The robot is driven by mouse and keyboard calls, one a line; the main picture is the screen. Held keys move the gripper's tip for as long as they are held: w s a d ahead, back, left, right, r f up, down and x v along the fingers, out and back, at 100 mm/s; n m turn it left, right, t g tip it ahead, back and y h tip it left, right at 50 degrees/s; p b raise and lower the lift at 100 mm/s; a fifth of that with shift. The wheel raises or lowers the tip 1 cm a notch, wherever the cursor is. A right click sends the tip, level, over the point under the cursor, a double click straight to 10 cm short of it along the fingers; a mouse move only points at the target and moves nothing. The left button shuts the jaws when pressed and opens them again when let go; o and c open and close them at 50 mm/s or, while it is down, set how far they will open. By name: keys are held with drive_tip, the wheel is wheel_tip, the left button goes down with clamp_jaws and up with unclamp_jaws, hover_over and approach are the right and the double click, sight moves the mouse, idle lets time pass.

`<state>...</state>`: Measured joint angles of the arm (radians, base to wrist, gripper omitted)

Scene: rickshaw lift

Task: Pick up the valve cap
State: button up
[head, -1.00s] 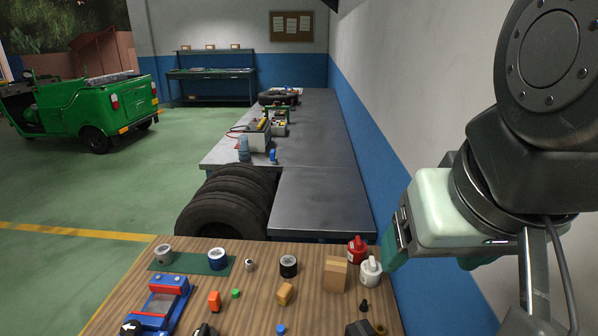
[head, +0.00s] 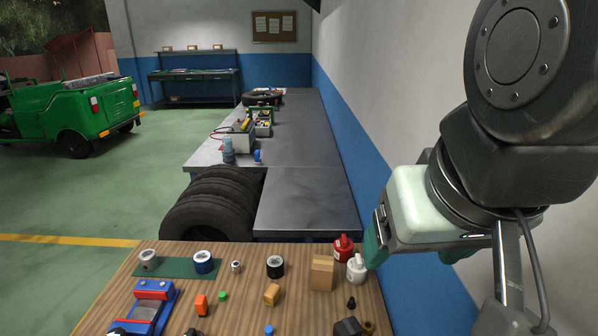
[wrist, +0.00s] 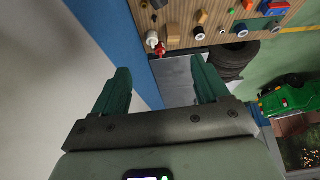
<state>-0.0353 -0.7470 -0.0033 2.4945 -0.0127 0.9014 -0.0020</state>
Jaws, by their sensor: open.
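Several small parts lie on the wooden table (head: 235,262) in the head view. A small green piece (head: 222,296), a small blue piece (head: 268,330) and a small dark cone-shaped piece (head: 351,303) could each be the valve cap; I cannot tell which it is. My gripper (head: 376,243) is at the right, above and beyond the table's far right corner. In the wrist view its two green fingers (wrist: 161,66) are spread wide with nothing between them. The table parts show at the top of that view, away from the fingers.
A red bottle (head: 343,249) and a white bottle (head: 357,270) stand at the table's far right corner, near my gripper. A cardboard box (head: 321,274), a black roll (head: 275,267) and a blue-and-red tool (head: 145,305) are on the table. Tyres (head: 210,205) and a wall flank the grey bench (head: 305,205).

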drive_tip(key=c, duration=0.4)
drive_tip(key=shift+c, duration=0.2)
drive_tip(key=w+a+f+n+g, duration=0.2)
drive_tip(key=w+a+f, duration=0.1)
drive_tip(key=w+f, duration=0.45)
drive_tip(key=w+a+f+n+g, duration=0.1)
drive_tip(key=w+a+f+n, duration=0.15)
drive_tip(key=w+f, duration=0.45)
drive_tip(key=a+f+n+g, duration=0.1)
drive_tip(key=f, duration=0.7)
drive_tip(key=a+f+n, duration=0.1)
drive_tip(key=a+f, duration=0.1)
drive_tip(key=f, duration=0.6)
drive_tip(key=s+a+f+n+g, duration=0.1)
drive_tip(key=a+f, duration=0.1)
drive_tip(key=f, duration=0.5)
drive_tip(key=shift+s+a+f+g, duration=0.1)
drive_tip(key=shift+a+f+g, duration=0.1)
drive_tip(key=shift+f+g, duration=0.15)
drive_tip(key=shift+s+f, duration=0.15)
drive_tip(key=shift+f, duration=1.3)
drive_tip(key=shift+s+f, duration=0.1)
drive_tip(key=shift+f, duration=1.35)
